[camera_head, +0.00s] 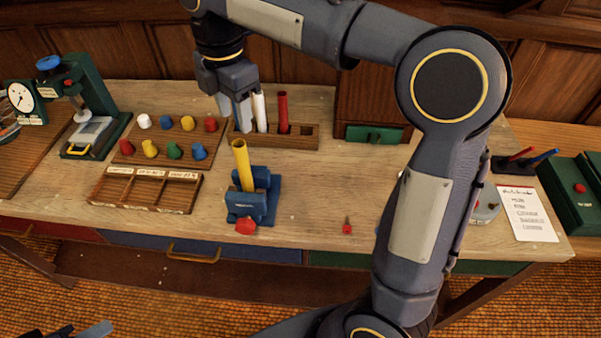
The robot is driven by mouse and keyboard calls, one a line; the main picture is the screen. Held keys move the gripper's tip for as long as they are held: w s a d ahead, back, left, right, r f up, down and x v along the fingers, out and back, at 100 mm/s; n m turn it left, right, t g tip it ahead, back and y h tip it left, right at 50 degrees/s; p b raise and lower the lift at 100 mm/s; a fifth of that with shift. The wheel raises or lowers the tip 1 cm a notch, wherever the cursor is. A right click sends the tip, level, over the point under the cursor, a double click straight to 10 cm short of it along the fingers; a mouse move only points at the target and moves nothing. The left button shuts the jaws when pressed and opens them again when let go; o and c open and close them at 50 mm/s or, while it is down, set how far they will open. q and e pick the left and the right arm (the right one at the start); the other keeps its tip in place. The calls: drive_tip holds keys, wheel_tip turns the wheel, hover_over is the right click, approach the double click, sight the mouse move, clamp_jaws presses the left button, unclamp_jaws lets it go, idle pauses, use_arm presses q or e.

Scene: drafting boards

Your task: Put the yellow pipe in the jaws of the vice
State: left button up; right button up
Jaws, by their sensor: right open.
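The yellow pipe (243,167) stands nearly upright, leaning slightly left, with its lower end between the jaws of the blue vice (249,204). The vice has a red knob at its front. My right gripper (234,118) is open, fingers pointing down, above and behind the yellow pipe and apart from it. It is beside the white pipe (259,112) at the wooden rack; whether it touches that pipe or the rack I cannot tell. A dark part with a grey-blue tip, apparently my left gripper (88,331), shows at the bottom left edge; its jaws are cut off.
The rack (306,142) also holds a red pipe (282,112). Several coloured pegs stand on a board (130,157) left of the vice, behind an empty divided tray (145,192). A small red-topped item (347,227) is near the front edge. The tabletop right of the vice is mostly clear.

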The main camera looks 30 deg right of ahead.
drive_tip(key=s+d+f+m+t+y, duration=0.2)
drive_tip(key=s+d+f+m, duration=0.1)
drive_tip(key=s+d+m, duration=0.7)
drive_tip(key=s+a+f+m+t+y, duration=0.1)
drive_tip(key=s+a+f+m+t, duration=0.1)
drive_tip(key=s+f+m, duration=0.7)
drive_tip(key=s+m+t, duration=0.1)
drive_tip(key=s+m, duration=0.1)
drive_tip(key=m, duration=0.2)
drive_tip(key=shift+s+a+t+y, duration=0.3)
drive_tip(key=shift+s+a+y, duration=0.05)
drive_tip(key=shift+s+y, duration=0.05)
